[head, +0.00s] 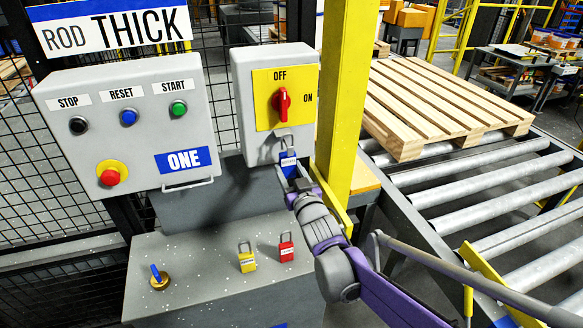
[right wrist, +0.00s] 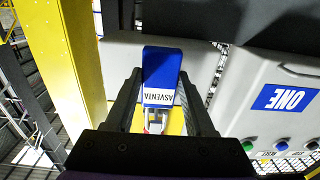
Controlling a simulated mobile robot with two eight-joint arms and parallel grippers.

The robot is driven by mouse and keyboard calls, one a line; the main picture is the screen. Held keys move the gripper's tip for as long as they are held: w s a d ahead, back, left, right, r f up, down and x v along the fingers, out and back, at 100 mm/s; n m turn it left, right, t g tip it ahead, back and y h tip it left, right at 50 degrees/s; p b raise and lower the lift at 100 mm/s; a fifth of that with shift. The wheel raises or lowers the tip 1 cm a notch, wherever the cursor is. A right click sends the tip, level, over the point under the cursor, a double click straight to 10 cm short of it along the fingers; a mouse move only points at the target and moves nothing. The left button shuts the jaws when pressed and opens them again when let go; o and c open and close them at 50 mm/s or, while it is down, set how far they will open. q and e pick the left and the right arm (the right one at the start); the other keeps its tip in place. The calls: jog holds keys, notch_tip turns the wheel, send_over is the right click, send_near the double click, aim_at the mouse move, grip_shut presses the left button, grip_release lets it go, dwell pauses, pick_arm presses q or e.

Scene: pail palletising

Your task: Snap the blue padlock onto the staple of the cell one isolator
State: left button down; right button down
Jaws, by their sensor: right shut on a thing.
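The cell one isolator (head: 245,110) is a grey box with a yellow plate (head: 263,116) and a red rotary handle (head: 282,103), upright toward OFF. My right gripper (head: 291,173) is shut on the blue padlock (head: 288,161), just below the yellow plate at the box's lower edge. The padlock's shackle (head: 286,142) points up in front of the box. I cannot tell whether the shackle is through the staple. My left gripper is out of view.
Control box ONE (head: 135,150) is left of the isolator. A yellow post (head: 343,100) stands close right, then a roller conveyor (head: 500,185) with a pallet (head: 440,100).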

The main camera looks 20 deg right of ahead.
aim_at(289, 175)
jog(key=shift+s+f+b, duration=0.1)
jog(key=shift+f+b, duration=0.2)
jog(key=shift+f, duration=0.2)
jog(key=shift+f+b, duration=0.7)
jog(key=shift+f, duration=0.35)
jog(key=shift+w+r, duration=0.1)
jog(key=shift+w, duration=1.4)
jog(key=shift+r+p, duration=0.7)
jog(key=shift+r, duration=0.3)
jog(key=shift+f, duration=0.35)
jog(key=shift+f+b, duration=0.3)
jog(key=shift+b, duration=0.1)
